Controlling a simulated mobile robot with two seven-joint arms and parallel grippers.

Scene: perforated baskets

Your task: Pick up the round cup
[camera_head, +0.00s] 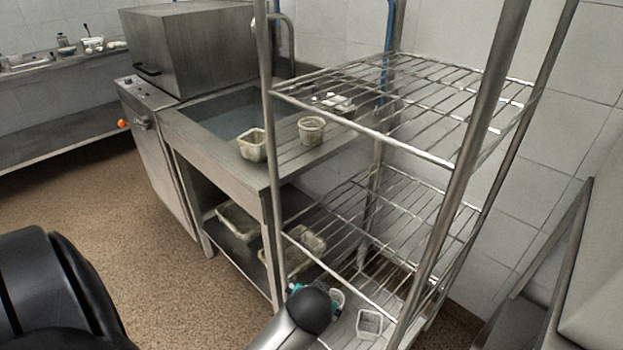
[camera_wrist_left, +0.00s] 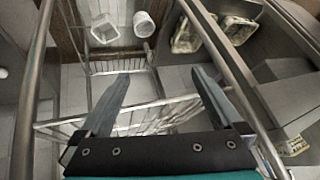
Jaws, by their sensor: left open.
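A white round cup (camera_wrist_left: 144,23) stands at the top of the left wrist view, close beside a white square container (camera_wrist_left: 103,28), on the rack's low level. In the head view the square container (camera_head: 369,322) shows low in the rack, and a part of the round cup (camera_head: 337,298) shows beside my dark wrist joint. My left gripper (camera_wrist_left: 158,78) is open and empty, its two fingers pointing toward the cup but apart from it. In the head view my wrist hides most of this gripper. Another round cup (camera_head: 311,130) stands on the sink table. My right gripper is out of view.
The metal rack (camera_head: 440,155) has wire shelves and upright posts close around my left gripper. The sink table (camera_head: 285,160) holds a squarish container (camera_head: 252,145). Dirty baskets (camera_head: 238,222) lie on its lower shelf. Brown floor (camera_head: 110,190) is open at left.

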